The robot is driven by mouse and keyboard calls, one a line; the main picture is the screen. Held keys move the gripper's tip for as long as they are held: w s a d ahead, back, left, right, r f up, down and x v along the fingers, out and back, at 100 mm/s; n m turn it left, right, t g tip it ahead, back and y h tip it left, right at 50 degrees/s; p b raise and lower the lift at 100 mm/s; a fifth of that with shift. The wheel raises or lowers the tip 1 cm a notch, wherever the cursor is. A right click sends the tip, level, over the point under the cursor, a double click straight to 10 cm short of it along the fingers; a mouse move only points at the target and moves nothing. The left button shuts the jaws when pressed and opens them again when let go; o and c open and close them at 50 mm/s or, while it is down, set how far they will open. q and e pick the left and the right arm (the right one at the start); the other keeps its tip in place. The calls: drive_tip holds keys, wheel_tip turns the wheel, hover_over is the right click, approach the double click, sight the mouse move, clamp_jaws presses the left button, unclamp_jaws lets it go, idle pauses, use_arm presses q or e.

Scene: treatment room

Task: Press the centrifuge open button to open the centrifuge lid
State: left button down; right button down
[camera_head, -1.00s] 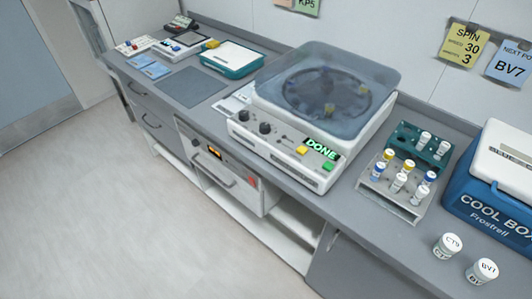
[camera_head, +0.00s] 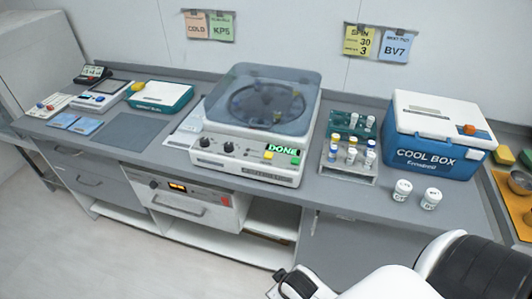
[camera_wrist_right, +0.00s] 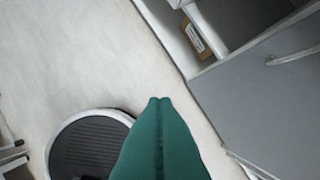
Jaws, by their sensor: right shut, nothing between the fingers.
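The centrifuge (camera_head: 245,165) stands on the counter in the head view, its tinted see-through lid (camera_head: 262,92) down over the rotor. Its front panel has two dark knobs, a lit green DONE display (camera_head: 282,149), a yellow button (camera_head: 268,155) and a green button (camera_head: 295,161). I cannot read which button is the open button. My right gripper (camera_wrist_right: 160,101) shows in the wrist view as two green fingers pressed together, empty, above the floor and away from the centrifuge. My right arm enters the head view at the bottom right, below the counter. My left gripper is out of view.
Right of the centrifuge are a tube rack (camera_head: 347,172) with several capped tubes, a blue cool box (camera_head: 432,150) and two white jars (camera_head: 401,190). Left are a grey mat (camera_head: 130,130) and a teal-white case (camera_head: 160,96). The counter's front edge lies before the centrifuge.

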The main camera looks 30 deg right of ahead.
drive_tip(key=w+d+r+t+h, duration=0.1)
drive_tip(key=w+d+r+t, duration=0.15)
drive_tip(key=w+r, duration=0.45)
drive_tip(key=w+d+r+m+t+h, duration=0.15)
drive_tip(key=w+r+t, duration=0.25)
drive_tip(key=r, duration=0.5)
drive_tip(key=w+d+r+t+h, duration=0.1)
drive_tip(key=w+d+r+t, duration=0.1)
drive_tip(key=w+r+t, duration=0.5)
drive_tip(key=w+a+r+n+t+y+p, duration=0.1)
drive_tip(key=w+a+r+n+y, duration=0.25)
drive_tip(key=r+n+y, duration=0.35)
drive_tip(key=w+a+r+n+y, duration=0.2)
drive_tip(key=w+r+n+y, duration=0.2)
drive_tip(key=r+y, duration=0.3)
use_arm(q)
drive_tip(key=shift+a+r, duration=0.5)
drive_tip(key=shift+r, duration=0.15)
use_arm(e)
drive_tip(key=w+d+f+n+g+h, duration=0.1)
drive_tip(key=w+d+f+g+h, duration=0.1)
drive_tip(key=d+g, duration=0.3)
drive_tip(key=w+d+f+n+g+h, duration=0.1)
drive_tip(key=d+f+g+h, duration=0.3)
drive_tip(key=d, duration=0.6)
drive_tip(key=shift+w+d+f+g, duration=0.2)
drive_tip(key=shift+w+g, duration=0.15)
drive_tip(key=shift+g, duration=0.2)
drive_tip(key=shift+a+h, duration=0.1)
drive_tip(key=shift+h, duration=0.15)
